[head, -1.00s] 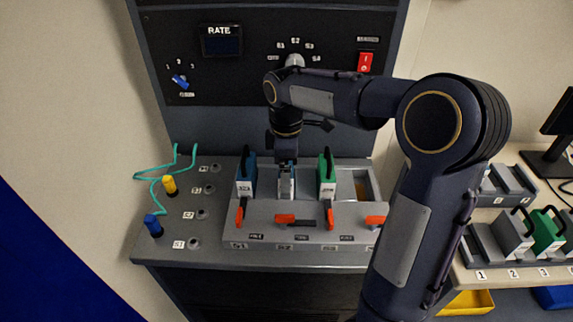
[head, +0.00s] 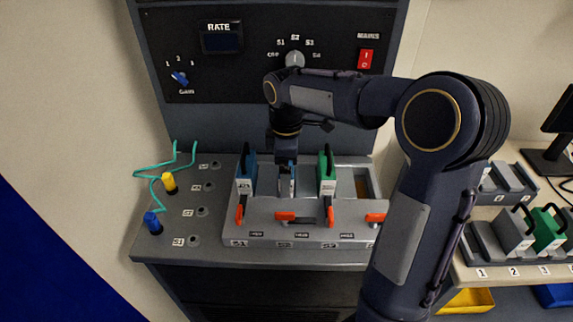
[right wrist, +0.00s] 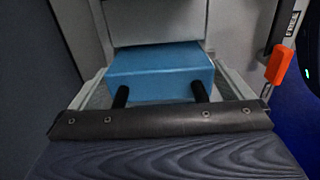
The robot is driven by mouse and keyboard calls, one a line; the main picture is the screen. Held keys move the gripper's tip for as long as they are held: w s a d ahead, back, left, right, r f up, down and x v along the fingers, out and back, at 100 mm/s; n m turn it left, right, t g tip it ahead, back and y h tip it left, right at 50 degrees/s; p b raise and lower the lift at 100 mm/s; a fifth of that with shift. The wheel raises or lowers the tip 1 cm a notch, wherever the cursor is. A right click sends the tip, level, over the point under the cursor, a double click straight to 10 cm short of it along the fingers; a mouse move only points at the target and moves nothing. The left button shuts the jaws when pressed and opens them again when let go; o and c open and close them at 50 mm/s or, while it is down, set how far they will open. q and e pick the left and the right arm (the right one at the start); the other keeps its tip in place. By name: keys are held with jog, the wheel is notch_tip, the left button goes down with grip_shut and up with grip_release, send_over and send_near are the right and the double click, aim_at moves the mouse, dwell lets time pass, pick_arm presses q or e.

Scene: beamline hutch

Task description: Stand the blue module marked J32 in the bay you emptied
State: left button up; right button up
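My right gripper (head: 287,162) points down over the second bay of the grey rack (head: 300,234). It is shut on the black handle of a blue module, whose blue top and two dark handle posts show in the right wrist view (right wrist: 160,72). In the head view the module's pale front (head: 287,186) shows at the second bay, between a blue module (head: 246,176) in the first bay and a green module (head: 326,176) in the third. The gripper hides much of it. Its marking is unreadable, and I cannot tell whether it is fully seated. My left gripper is out of view.
The second bay's orange lever (head: 285,216) lies sideways; the first bay's lever (head: 239,214) points toward the front. The fourth bay (head: 363,184) is empty. Teal cable (head: 157,176) and plugs lie left. Several modules, including a green one (head: 548,230), stand on the right bench.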

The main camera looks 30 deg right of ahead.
jog(key=shift+r, duration=0.1)
notch_tip(320, 180, up, 8)
jog(key=shift+f+p, duration=0.2)
jog(key=shift+p, duration=0.2)
